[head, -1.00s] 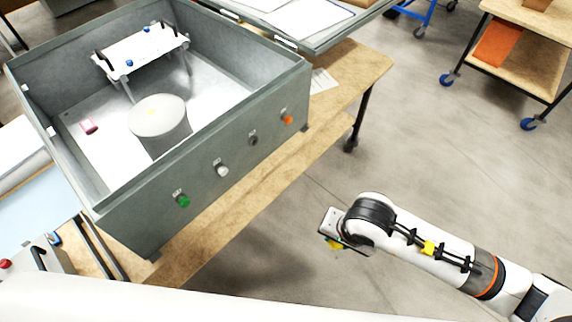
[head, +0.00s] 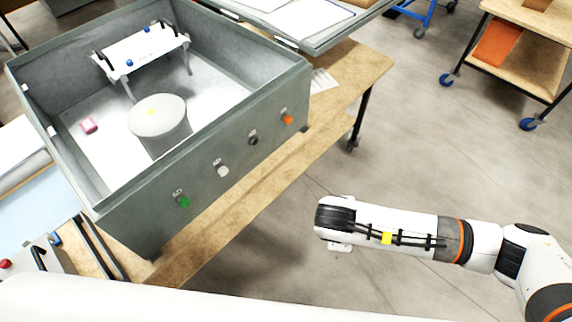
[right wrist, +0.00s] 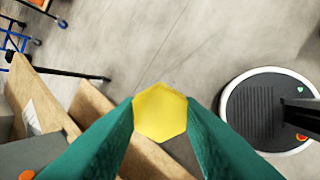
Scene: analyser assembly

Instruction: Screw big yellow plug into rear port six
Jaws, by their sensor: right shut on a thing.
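The big yellow plug (right wrist: 160,112) shows its hexagonal face in the right wrist view. My right gripper (right wrist: 162,118) is shut on it, with a green finger on either side. In the head view my right arm hangs over open floor, right of the grey analyser housing (head: 150,218) and apart from it. The gripper's fingers and the plug are hidden there. The housing's near wall carries a green plug (head: 184,202), a white plug (head: 222,171), a dark round fitting (head: 253,140) and an orange plug (head: 288,119). Their labels are too small to read. My left gripper is not in view.
The housing stands on a wooden table (head: 350,75). Inside it are a grey cylinder (head: 160,128), a white rack (head: 140,52) and a small pink piece (head: 88,125). A wheeled cart (head: 530,50) stands at upper right. The floor between is clear.

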